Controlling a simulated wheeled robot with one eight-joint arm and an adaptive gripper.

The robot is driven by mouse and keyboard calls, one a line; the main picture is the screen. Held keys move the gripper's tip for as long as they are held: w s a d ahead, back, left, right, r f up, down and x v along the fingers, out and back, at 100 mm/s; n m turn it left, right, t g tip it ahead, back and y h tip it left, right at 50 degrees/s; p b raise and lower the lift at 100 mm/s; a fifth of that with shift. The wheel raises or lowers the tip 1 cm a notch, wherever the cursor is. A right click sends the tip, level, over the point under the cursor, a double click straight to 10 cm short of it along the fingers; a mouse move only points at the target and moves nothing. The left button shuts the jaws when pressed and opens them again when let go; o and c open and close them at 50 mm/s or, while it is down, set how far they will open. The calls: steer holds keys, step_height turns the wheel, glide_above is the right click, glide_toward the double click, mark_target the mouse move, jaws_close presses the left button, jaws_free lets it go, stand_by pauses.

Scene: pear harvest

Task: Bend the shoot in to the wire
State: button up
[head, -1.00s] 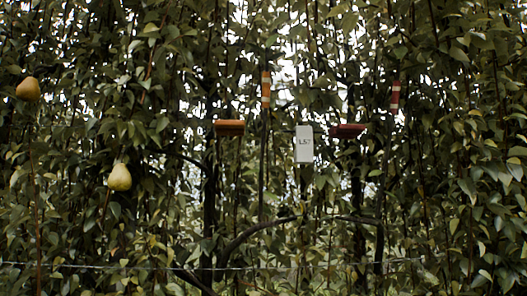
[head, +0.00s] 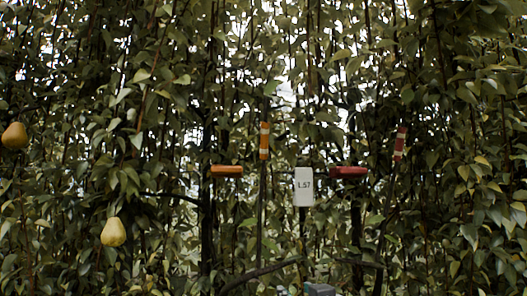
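A thin upright shoot with an orange-and-white band (head: 264,141) stands left of centre. Another shoot with a dark red-and-white band (head: 400,143) stands right of centre, its top tilted to the right. An orange bar (head: 227,171) is beside the first shoot and a red bar (head: 349,172) is left of the second. No trellis wire can be made out clearly in this view. A small grey block at the bottom edge seems to be part of my arm. My gripper's fingers are not in view.
A white label (head: 304,186) hangs between the bars. Two pears, one upper (head: 14,136) and one lower (head: 113,232), hang at the left. Dense leaves and dark stems fill both sides. A curved dark branch (head: 262,270) crosses low in the middle.

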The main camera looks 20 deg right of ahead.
mark_target(266, 141)
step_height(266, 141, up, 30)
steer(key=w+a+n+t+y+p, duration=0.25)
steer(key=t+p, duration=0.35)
steer(key=p, duration=0.3)
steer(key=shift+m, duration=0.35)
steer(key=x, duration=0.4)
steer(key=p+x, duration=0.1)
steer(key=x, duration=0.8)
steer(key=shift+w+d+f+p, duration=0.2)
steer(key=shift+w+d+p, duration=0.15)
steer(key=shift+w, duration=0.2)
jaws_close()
